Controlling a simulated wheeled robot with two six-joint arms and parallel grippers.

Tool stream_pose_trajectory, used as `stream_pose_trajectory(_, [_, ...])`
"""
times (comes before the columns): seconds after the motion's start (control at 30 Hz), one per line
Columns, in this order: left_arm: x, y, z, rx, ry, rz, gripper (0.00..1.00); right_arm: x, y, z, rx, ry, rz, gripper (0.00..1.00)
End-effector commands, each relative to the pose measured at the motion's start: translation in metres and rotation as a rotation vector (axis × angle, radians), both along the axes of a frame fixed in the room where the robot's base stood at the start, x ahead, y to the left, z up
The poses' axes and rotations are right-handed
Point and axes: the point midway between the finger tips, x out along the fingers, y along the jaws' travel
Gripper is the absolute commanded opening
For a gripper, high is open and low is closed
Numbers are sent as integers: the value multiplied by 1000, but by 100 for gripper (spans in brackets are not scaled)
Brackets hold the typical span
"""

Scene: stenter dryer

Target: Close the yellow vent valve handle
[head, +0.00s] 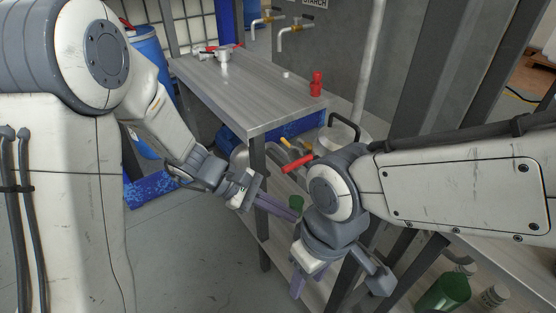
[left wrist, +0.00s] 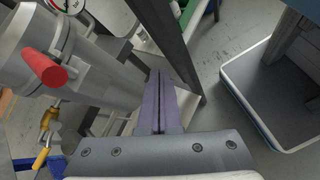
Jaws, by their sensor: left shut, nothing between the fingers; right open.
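The yellow valve handle (head: 286,144) shows in the head view just behind the red handle (head: 298,163), beside the table leg. In the left wrist view a yellow handle (left wrist: 41,158) hangs from a small brass valve (left wrist: 48,118) at lower left. My left gripper (head: 292,213) is shut and empty, its purple fingers pointing right, below and apart from the yellow handle. The fingers also show in the left wrist view (left wrist: 160,85), to the right of the handle. My right gripper (head: 310,282) is open and empty, lower down, partly hidden by its own wrist.
A green container (head: 443,292) is at lower right. A table leg (head: 259,165) stands close to my left gripper.

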Motion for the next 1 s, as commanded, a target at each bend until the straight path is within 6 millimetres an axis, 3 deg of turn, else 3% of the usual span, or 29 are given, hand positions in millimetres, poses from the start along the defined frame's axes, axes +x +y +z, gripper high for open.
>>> stream_pose_trajectory(0.03, [34, 6, -20, -89, 71, 164, 0, 0, 0, -16, 1, -1, 0, 48])
stream_pose_trajectory(0.1, [78, 17, -28, -211, 134, 361, 0, 0, 0, -24, 1, -1, 0, 48])
stream_pose_trajectory(0.2, [129, 41, -37, -357, 185, 588, 0, 0, 0, -31, 1, -1, 0, 48])
stream_pose_trajectory(0.3, [164, 65, -44, -461, 205, 746, 0, 0, 0, -36, 1, -1, 0, 48])
stream_pose_trajectory(0.43, [186, 84, -48, -529, 209, 848, 0, 0, 0, -38, 1, -1, 0, 48])
stream_pose_trajectory(0.57, [195, 81, -49, -544, 208, 868, 0, 0, 0, -37, 1, -1, 0, 48])
stream_pose_trajectory(1.0, [245, 10, -61, -542, 208, 862, 0, 0, 0, -37, 1, -1, 0, 48])
